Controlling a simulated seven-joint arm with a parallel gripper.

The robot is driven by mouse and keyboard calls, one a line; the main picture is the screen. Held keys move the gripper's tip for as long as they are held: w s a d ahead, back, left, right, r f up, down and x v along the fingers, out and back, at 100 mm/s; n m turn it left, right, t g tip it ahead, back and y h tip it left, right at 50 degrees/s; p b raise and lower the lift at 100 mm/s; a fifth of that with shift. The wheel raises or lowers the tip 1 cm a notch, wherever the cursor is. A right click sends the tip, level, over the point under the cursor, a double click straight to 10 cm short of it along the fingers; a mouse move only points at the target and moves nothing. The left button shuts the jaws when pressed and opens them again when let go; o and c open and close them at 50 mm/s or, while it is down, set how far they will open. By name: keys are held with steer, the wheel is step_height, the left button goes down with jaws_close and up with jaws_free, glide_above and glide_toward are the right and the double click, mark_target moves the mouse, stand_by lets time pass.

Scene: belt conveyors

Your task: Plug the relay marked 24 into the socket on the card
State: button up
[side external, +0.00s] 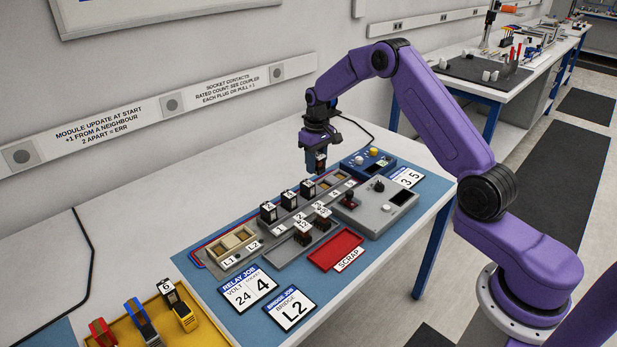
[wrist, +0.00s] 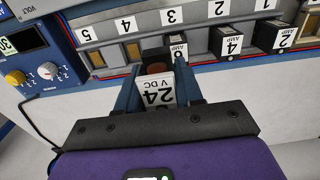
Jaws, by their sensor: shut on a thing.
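The relay marked 24 V DC (wrist: 159,93) is between the fingers of my gripper (wrist: 160,88), its label facing the wrist camera. In the side view my gripper (side external: 316,152) holds the relay (side external: 318,163) above the far end of the module row, apart from it. The relay job card (side external: 250,289) reads volt 24, socket 4. Socket 4 (wrist: 133,52) is empty, ahead and left of the relay in the wrist view; it also shows in the side view (side external: 325,182). The held relay's lower end is hidden in the wrist view.
Modules marked 6 (side external: 308,188), 4 (side external: 289,198) and 2 (side external: 268,213) fill the neighbouring sockets. Socket 5 (wrist: 97,58) is empty. Two dark relays (side external: 321,223) stand in the grey tray. A red scrap tray (side external: 336,250) and grey control box (side external: 375,212) are nearby.

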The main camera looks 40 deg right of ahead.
steer(key=shift+w+d+f, duration=0.25)
steer(key=shift+d+f, duration=0.6)
steer(key=shift+f, duration=0.4)
steer(key=shift+w+d+f, duration=0.25)
steer(key=shift+d+f, duration=0.55)
steer(key=shift+f, duration=0.45)
steer(key=shift+w+d+f, duration=0.25)
steer(key=shift+d+f, duration=0.6)
steer(key=shift+f, duration=0.4)
steer(key=shift+s+f, duration=0.1)
steer(key=shift+f, duration=0.4)
